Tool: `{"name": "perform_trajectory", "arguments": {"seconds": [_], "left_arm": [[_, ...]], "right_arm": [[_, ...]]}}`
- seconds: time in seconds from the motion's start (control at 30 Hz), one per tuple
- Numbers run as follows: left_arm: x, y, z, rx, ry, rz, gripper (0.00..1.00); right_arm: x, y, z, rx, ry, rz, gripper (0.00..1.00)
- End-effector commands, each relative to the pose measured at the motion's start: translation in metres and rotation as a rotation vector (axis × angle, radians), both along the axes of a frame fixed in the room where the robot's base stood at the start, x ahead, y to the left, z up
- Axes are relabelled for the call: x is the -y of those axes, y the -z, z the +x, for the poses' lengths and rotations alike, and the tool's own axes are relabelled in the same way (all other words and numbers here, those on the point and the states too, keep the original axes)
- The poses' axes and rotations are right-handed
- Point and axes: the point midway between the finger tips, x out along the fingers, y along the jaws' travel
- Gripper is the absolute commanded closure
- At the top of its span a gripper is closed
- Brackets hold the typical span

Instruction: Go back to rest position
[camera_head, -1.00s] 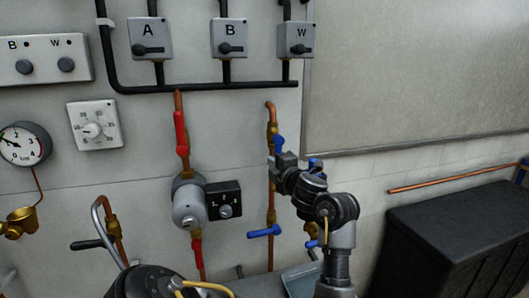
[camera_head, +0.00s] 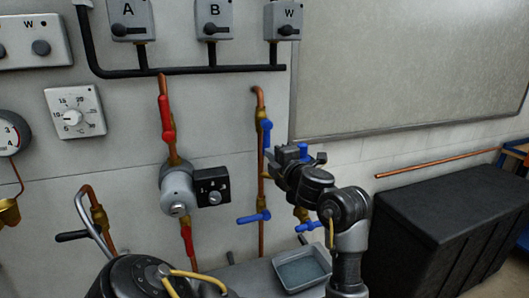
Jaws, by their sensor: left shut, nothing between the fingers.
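My left gripper (camera_head: 275,157) is shut and empty. It is raised in front of the wall, just right of the copper pipe with blue-handled valves (camera_head: 262,180). Its fingertips point up and left, close to the upper blue handle (camera_head: 266,135) in the picture; I cannot tell whether they touch. Another blue handle (camera_head: 303,151) shows just behind the gripper. A dark arm part of mine with a yellow cable shows at the bottom left. My right gripper is not in view.
A grey pump (camera_head: 177,190) with a black control box (camera_head: 212,187) sits on a red-marked pipe. A lower blue lever (camera_head: 253,217) sticks out left. A grey tray (camera_head: 300,270) lies below. A black chest (camera_head: 450,228) stands at the right.

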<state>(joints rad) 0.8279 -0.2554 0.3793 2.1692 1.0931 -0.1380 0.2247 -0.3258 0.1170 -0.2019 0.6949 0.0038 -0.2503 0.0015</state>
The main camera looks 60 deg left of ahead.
Motion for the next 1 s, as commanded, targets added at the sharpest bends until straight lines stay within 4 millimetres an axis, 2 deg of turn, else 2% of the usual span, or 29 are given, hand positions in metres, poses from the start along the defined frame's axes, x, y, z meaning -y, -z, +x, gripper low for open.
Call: {"name": "perform_trajectory", "arguments": {"seconds": [0.17, 0.57, 0.87, 1.0], "left_arm": [[0.01, 0.003, -0.002, 0.0, 0.0, -0.001, 1.0], [0.01, 0.002, -0.002, 0.0, 0.0, 0.0, 1.0], [0.01, -0.052, -0.002, 0.0, 0.0, 0.0, 1.0], [0.009, -0.07, -0.002, -0.001, 0.0, -0.001, 1.0]], "right_arm": [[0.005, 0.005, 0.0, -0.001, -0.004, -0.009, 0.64], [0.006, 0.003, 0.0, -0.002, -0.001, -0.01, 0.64], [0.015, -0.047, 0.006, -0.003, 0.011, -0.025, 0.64], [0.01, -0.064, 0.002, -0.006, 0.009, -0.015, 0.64]]}}
